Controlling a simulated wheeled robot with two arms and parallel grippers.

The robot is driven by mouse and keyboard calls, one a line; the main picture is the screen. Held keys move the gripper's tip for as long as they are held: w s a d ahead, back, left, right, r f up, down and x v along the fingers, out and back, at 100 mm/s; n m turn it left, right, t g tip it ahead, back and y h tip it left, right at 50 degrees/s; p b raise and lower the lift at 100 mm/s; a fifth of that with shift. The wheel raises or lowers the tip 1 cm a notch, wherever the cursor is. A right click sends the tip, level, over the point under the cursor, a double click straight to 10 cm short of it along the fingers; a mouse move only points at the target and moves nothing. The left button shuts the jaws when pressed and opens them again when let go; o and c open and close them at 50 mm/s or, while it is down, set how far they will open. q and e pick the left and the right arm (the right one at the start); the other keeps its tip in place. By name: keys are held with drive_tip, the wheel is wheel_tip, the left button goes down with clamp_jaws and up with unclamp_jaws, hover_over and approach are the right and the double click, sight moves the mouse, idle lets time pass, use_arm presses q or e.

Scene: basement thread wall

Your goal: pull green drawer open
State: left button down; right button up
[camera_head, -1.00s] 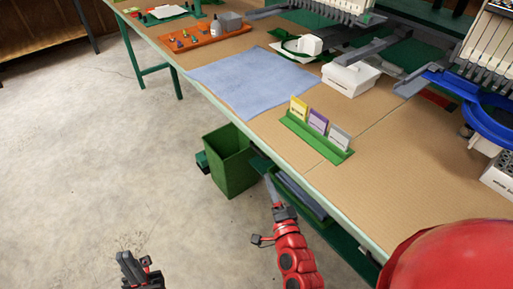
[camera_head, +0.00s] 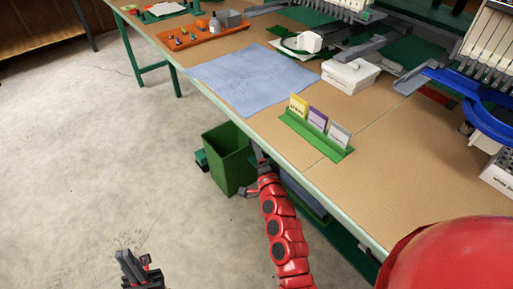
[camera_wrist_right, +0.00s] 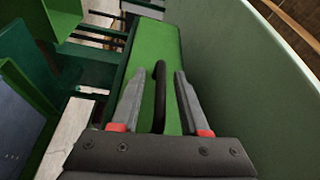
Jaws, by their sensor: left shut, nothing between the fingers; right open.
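In the right wrist view, a bright green drawer front (camera_wrist_right: 152,50) fills the middle, with a dark upright bar handle (camera_wrist_right: 160,92) on it. My right gripper (camera_wrist_right: 158,78) is open, with one finger on each side of the handle in the picture. Gaps show on both sides, and I cannot tell how far the fingers reach past the bar. In the head view my right gripper (camera_head: 258,158) is at the table's front edge, beside the green bin; the drawer cannot be made out there. My left gripper (camera_head: 134,268) is shut and empty, low over the floor.
An open green bin (camera_head: 228,165) stands on the floor left of my right arm. The long table (camera_head: 400,190) overhangs the drawer area. It carries a blue cloth (camera_head: 250,80) and a green card holder (camera_head: 315,138). The floor at left is clear.

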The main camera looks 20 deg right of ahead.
clamp_jaws()
idle(1.4)
